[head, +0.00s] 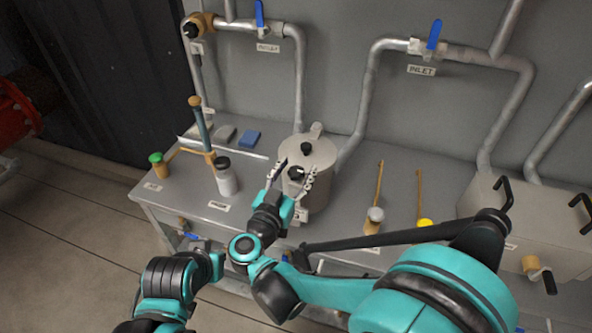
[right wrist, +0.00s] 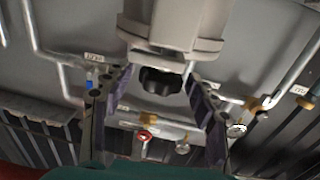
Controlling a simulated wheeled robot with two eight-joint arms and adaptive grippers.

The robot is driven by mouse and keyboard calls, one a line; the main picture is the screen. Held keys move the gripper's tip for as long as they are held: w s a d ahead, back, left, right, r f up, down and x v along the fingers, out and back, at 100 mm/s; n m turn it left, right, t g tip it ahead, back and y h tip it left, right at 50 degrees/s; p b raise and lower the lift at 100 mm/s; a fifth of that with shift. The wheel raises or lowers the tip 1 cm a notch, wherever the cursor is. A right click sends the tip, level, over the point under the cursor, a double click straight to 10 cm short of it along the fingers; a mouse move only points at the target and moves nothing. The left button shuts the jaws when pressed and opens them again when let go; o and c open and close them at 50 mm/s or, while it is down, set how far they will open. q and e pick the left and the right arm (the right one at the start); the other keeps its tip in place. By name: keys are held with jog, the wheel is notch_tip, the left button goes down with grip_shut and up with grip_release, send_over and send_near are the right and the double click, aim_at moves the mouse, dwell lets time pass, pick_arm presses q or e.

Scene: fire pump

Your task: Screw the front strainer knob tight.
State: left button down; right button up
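The front strainer knob (head: 295,173) is a black lobed knob on the front of the grey cylindrical strainer pot (head: 318,158), which stands on the grey bench. In the right wrist view the knob (right wrist: 160,82) sits below the pot's pale flange (right wrist: 172,42). My right gripper (head: 292,177) is open, with one finger on each side of the knob. In the right wrist view the fingers (right wrist: 158,84) show a gap to the knob on both sides, so they do not appear to touch it. My left gripper does not show.
A white-grey jar (head: 226,178) and a green-capped brass fitting (head: 158,165) stand left of the pot. Brass-rodded pieces (head: 374,220) stand to the right, before a grey box (head: 525,215). Pipes with blue-handled valves (head: 434,35) run along the wall behind.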

aim_at(296, 170)
notch_tip(296, 170, up, 10)
jog(key=shift+r, duration=0.1)
dwell(0.4)
